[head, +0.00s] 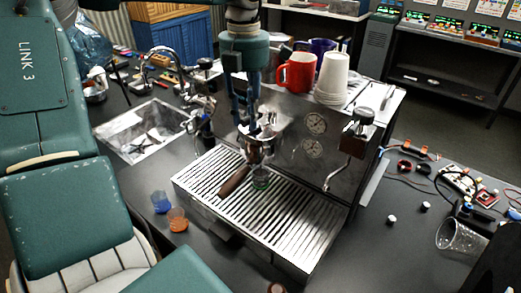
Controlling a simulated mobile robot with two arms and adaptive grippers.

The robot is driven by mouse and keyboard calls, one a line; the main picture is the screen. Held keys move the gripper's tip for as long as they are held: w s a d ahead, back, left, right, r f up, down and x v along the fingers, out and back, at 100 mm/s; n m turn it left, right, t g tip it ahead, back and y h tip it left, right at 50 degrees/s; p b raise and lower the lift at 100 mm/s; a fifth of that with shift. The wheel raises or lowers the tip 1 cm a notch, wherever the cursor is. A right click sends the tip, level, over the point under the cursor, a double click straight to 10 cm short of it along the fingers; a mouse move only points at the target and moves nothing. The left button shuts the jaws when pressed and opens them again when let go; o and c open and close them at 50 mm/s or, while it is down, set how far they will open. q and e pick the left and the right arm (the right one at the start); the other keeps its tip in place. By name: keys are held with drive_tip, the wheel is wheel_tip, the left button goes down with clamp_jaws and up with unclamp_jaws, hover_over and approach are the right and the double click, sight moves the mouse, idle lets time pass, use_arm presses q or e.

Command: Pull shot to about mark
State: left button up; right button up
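The espresso machine (345,177) stands in the middle of the dark counter. Its portafilter (235,180) has a brown handle pointing down to the left, and sits below the front of the machine's group head. Any level or mark on the glass is too small to read. My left gripper (246,122) points down from above, with its fingers at the machine's front near the group head. I cannot tell whether they touch or grip anything. My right gripper is not in view.
A red mug (297,73) and stacked white cups (333,78) stand on top of the machine. A steam wand (338,178) hangs at its right. A clear glass (460,238) lies tipped at right, near wires.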

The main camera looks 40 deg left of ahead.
use_arm(q)
drive_tip(key=d+n, duration=0.2)
drive_tip(key=n, duration=0.1)
drive_tip(key=shift+d+n, duration=0.3)
drive_tip(key=shift+w+d+n, duration=0.2)
drive_tip(key=shift+d+n, duration=0.7)
drive_tip(key=shift+n, duration=0.6)
drive_tip(key=o, duration=0.5)
drive_tip(key=shift+w+d, duration=0.1)
drive_tip(key=shift+d, duration=0.1)
drive_tip(key=shift+r, duration=0.15)
drive_tip(key=shift+a+r, duration=0.15)
drive_tip(key=shift+r, duration=0.1)
wheel_tip(320, 180, up, 6)
drive_tip(key=shift+r, duration=0.15)
